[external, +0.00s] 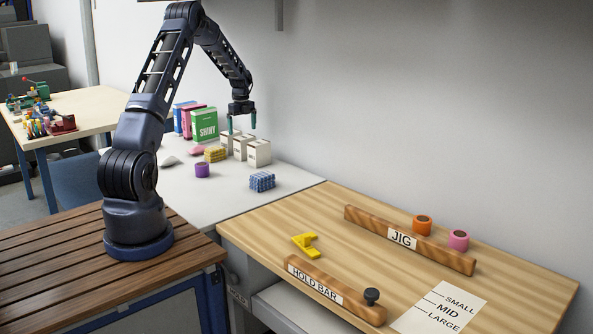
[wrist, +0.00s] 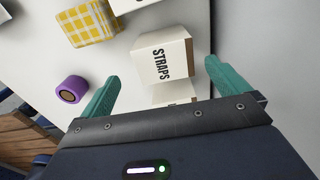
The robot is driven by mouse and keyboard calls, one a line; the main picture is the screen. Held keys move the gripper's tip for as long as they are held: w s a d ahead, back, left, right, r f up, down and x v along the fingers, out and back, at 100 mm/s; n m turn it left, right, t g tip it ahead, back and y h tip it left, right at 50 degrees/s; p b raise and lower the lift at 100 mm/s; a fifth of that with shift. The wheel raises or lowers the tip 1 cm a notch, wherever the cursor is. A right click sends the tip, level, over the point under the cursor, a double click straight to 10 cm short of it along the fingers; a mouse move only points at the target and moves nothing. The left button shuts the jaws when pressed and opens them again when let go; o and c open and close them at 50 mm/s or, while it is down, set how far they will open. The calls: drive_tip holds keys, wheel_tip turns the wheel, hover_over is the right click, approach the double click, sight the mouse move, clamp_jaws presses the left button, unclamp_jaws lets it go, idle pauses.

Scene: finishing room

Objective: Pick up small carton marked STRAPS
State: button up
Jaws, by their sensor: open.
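The small white carton marked STRAPS (wrist: 160,68) shows in the wrist view, ahead of my fingers and between their lines. Its lettered face is toward the camera. My gripper (wrist: 161,73) is open and empty, with one green finger on each side of the carton's near end. In the external view my gripper (external: 241,123) points down just above a row of small white cartons (external: 259,153). Their lettering is too small to read there, so I cannot tell which is STRAPS.
Close by are a yellow checked block (wrist: 92,22), a purple roll (wrist: 71,89) and another white box (wrist: 128,4). A blue checked block (external: 262,182) and a green SHINY box (external: 204,126) share the white table. The wooden bench (external: 360,255) stands at right.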

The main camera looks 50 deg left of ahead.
sight(245, 144)
drive_tip(key=f, duration=0.9)
drive_tip(key=shift+w+d, duration=0.25)
drive_tip(key=c, duration=1.1)
drive_tip(key=shift+c, duration=0.2)
drive_tip(key=shift+r, duration=0.1)
